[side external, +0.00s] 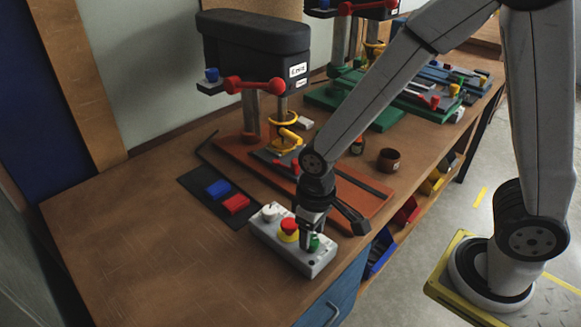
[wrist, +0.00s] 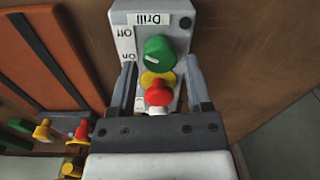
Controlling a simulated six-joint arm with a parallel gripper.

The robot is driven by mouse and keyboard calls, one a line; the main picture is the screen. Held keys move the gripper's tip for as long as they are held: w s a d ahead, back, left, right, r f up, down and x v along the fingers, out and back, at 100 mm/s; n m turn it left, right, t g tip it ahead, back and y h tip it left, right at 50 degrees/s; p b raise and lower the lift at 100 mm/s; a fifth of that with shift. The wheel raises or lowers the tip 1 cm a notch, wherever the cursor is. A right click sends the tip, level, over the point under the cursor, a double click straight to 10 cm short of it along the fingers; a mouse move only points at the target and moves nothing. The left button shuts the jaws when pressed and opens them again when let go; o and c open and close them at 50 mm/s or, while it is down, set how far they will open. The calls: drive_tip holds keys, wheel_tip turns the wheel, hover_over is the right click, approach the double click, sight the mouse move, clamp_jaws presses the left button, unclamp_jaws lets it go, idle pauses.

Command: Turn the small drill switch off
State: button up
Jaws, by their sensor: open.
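A grey control box (side external: 318,262) lies near the bench's front edge. In the wrist view, the box (wrist: 180,17) shows an upside-down "Drill" label and "Off" and "On" marks beside a green knob (wrist: 159,52). The knob's white mark points toward "On". In the side view, the green knob (side external: 315,243) is partly hidden by my gripper (side external: 309,238). My gripper (wrist: 161,58) points down over the box, open and empty, its fingers either side of the green knob. Contact cannot be told. A red button (side external: 289,226) on a yellow base and a white knob (side external: 269,212) sit farther left.
A drill press (side external: 255,55) with red handles stands behind on an orange base (side external: 345,203). A dark mat (side external: 200,180) with blue and red blocks lies left of it. A brown cup (side external: 389,159) stands to the right. The bench's left front (side external: 150,260) is clear.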

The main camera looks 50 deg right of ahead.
sight(313, 237)
drive_tip(key=shift+d+r, duration=0.2)
drive_tip(key=shift+r, duration=2.9)
drive_tip(key=s+d+f+m+t, duration=0.1)
drive_tip(key=d+f+t, duration=0.1)
drive_tip(key=d, duration=0.8)
drive_tip(key=shift+s+m+t+h, duration=0.2)
drive_tip(key=shift+m+t+h, duration=0.1)
